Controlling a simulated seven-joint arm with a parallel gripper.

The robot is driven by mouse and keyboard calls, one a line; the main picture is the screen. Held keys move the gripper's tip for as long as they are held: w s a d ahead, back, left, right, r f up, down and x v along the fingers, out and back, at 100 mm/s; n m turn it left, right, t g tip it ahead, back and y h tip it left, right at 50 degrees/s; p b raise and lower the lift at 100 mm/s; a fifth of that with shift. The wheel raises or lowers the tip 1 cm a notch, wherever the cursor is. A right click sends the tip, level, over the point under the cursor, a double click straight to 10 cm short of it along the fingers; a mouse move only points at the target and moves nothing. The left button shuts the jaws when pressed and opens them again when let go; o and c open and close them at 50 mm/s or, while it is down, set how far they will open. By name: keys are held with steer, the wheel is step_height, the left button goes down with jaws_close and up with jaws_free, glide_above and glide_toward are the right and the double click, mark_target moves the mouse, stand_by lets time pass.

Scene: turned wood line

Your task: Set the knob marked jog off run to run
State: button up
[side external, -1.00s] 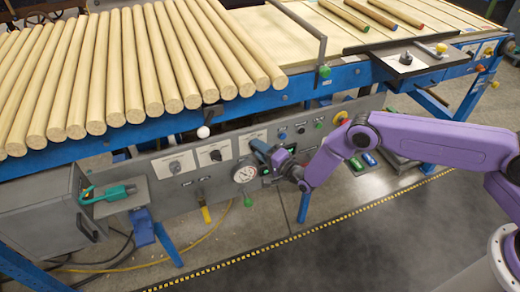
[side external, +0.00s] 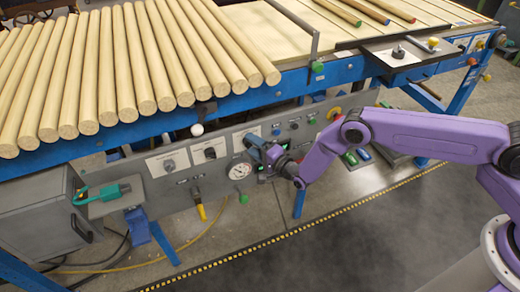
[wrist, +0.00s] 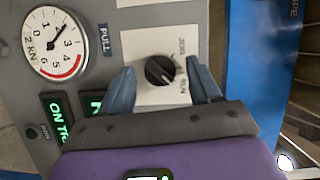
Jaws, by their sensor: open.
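In the wrist view the black round knob (wrist: 160,70) sits on a white plate (wrist: 150,45) with the words JOG and RUN readable beside it. A pale mark shows on the knob's lower right edge, toward the RUN side; its exact setting is hard to tell. My gripper (wrist: 163,76) is open, with one blue finger on each side of the knob. Whether the fingers touch it I cannot tell. In the side view my gripper (side external: 255,144) is at the front panel and hides this knob.
A round dial gauge (wrist: 55,43) and green-lit displays (wrist: 60,118) are close to the left in the wrist view. In the side view, two other knobs on white plates (side external: 209,152) are left of my gripper. Wooden rods (side external: 150,60) lie above the panel.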

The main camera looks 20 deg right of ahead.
steer(key=v, duration=1.7)
steer(key=shift+s, duration=0.15)
steer(key=shift+d, duration=0.15)
steer(key=a+r+n+g, duration=0.5)
steer(key=a+r, duration=0.2)
steer(key=s+r+n+g, duration=0.6)
steer(key=s+r, duration=0.2)
steer(key=r, duration=0.1)
steer(key=s+d+r+n+g+h, duration=0.2)
steer(key=s+d+r+n, duration=0.4)
steer(key=s+d, duration=0.4)
steer(key=s+d+r+n+g+h, duration=0.3)
steer(key=s+d+r+n, duration=0.3)
steer(key=s+d, duration=0.5)
steer(key=shift+s+d+r+n+h, duration=0.3)
steer(key=shift+d+n+h, duration=0.3)
steer(key=shift+d+n, duration=0.45)
